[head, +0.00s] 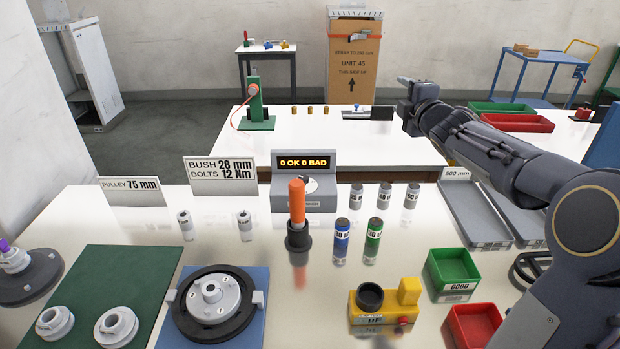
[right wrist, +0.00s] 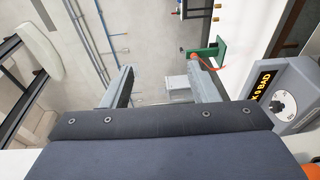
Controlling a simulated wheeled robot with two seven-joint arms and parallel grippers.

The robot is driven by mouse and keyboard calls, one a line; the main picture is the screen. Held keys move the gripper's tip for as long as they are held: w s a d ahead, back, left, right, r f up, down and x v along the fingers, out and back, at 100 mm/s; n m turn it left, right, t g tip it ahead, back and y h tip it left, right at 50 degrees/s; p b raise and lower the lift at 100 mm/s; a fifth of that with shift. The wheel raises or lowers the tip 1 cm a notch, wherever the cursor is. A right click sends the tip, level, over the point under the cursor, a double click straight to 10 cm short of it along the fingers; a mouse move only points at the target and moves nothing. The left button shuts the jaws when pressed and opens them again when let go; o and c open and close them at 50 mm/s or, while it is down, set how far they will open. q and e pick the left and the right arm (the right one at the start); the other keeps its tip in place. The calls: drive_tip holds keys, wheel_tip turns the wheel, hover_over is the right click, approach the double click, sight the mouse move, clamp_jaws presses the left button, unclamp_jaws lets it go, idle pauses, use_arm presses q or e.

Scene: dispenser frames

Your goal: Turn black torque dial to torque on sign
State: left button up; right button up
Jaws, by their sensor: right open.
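The grey controller box (head: 303,199) stands at the back of the bench with a lit display reading "0 OK 0 BAD". Its front has a white scale with a small black dial (right wrist: 277,107), partly hidden by the orange tool handle in the head view; its setting is too small to read. The sign (head: 220,170) to its left reads "BUSH 28 mm, BOLTS 12 Nm". My right gripper (head: 405,106) is open and empty, raised to the right of and beyond the box. In the right wrist view its jaws (right wrist: 165,88) are apart, with the box off to the right. My left gripper is not in view.
An orange-handled tool (head: 297,202) stands upright in a black holder before the box. Several labelled cylinders (head: 357,196) stand to its right. A yellow device (head: 409,291), green bin (head: 452,268) and red bin (head: 473,322) are nearer. A pulley on a blue mat (head: 250,333) lies front left.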

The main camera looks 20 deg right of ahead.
sight(305, 177)
drive_tip(key=w+a+f+n+g+y, duration=0.1)
drive_tip(key=w+a+f+n+y, duration=0.2)
drive_tip(key=w+f+n+y, duration=0.45)
drive_tip(key=w+a+f+n+g+y, duration=0.1)
drive_tip(key=w+a+f+n+y, duration=0.3)
drive_tip(key=n, duration=0.7)
drive_tip(key=a+f+n+g, duration=0.1)
drive_tip(key=f+n+g, duration=0.1)
drive_tip(key=f+n, duration=0.2)
drive_tip(key=a+f+n+g+y, duration=0.1)
drive_tip(key=a+f+n+g, duration=0.1)
drive_tip(key=f, duration=0.4)
drive_tip(key=a+f+n+g, duration=0.2)
drive_tip(key=f+n+g, duration=0.1)
drive_tip(key=f+n, duration=0.1)
drive_tip(key=shift+s+a+f+n+g+y, duration=0.15)
drive_tip(key=shift+f+n+g+y, duration=0.2)
drive_tip(key=shift+n, duration=0.5)
drive_tip(key=p+x, duration=0.2)
drive_tip(key=x, duration=0.5)
drive_tip(key=shift+a+f, duration=0.2)
drive_tip(key=shift+f, duration=0.05)
drive_tip(key=c, duration=1)
drive_tip(key=shift+o, duration=0.2)
